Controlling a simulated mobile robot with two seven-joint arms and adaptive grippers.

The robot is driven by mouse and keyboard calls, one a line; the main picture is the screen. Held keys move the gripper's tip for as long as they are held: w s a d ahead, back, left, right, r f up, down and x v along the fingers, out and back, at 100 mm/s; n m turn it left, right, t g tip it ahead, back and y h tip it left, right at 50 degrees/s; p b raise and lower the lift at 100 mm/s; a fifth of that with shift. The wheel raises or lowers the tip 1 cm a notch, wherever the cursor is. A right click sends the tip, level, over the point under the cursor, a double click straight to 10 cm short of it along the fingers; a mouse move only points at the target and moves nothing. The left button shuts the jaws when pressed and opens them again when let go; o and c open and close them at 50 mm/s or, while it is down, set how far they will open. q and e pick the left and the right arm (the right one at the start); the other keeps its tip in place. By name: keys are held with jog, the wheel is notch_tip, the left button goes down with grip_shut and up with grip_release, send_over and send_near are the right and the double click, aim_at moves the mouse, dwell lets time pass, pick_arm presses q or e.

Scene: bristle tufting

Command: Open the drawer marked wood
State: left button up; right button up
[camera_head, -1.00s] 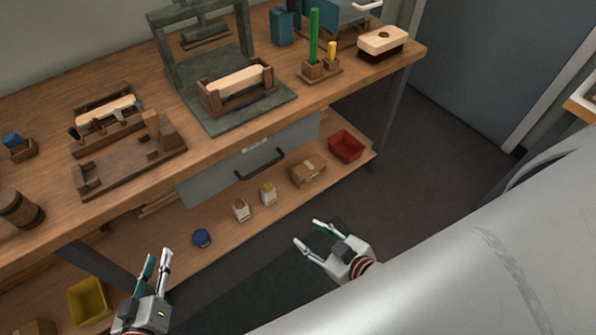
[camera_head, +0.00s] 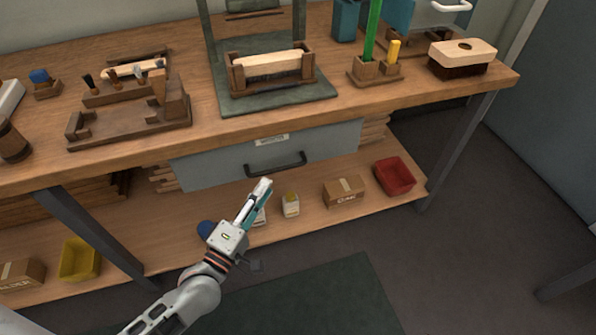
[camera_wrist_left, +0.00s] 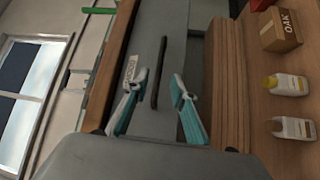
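The drawer (camera_head: 215,166) is a grey front with a black bar handle (camera_head: 275,165) and a small pale label (camera_head: 271,139), hanging under the workbench top. It looks shut. The label's text is too small to read. In the left wrist view, the drawer's handle (camera_wrist_left: 158,72) and label (camera_wrist_left: 130,68) lie ahead of the fingers. My left gripper (camera_head: 260,192) is in front of the drawer, just below and left of the handle in the picture. In the left wrist view, the left gripper (camera_wrist_left: 160,95) is open and empty, with the handle between its fingers in the picture but apparently beyond them. My right gripper is out of view.
The lower shelf (camera_head: 150,235) holds small bottles (camera_head: 291,205), a cardboard box (camera_head: 344,191), a red bin (camera_head: 395,176) and a yellow bin (camera_head: 79,259). Bench legs (camera_head: 455,150) stand at both sides. The floor in front, with a dark mat (camera_head: 310,300), is clear.

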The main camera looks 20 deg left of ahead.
aim_at(277, 170)
pick_arm(q)
jog(key=x, duration=0.7)
jog(key=shift+w+a+r+b, duration=0.1)
jog(key=shift+w+b, duration=0.1)
jog(key=shift+b, duration=0.2)
grip_shut()
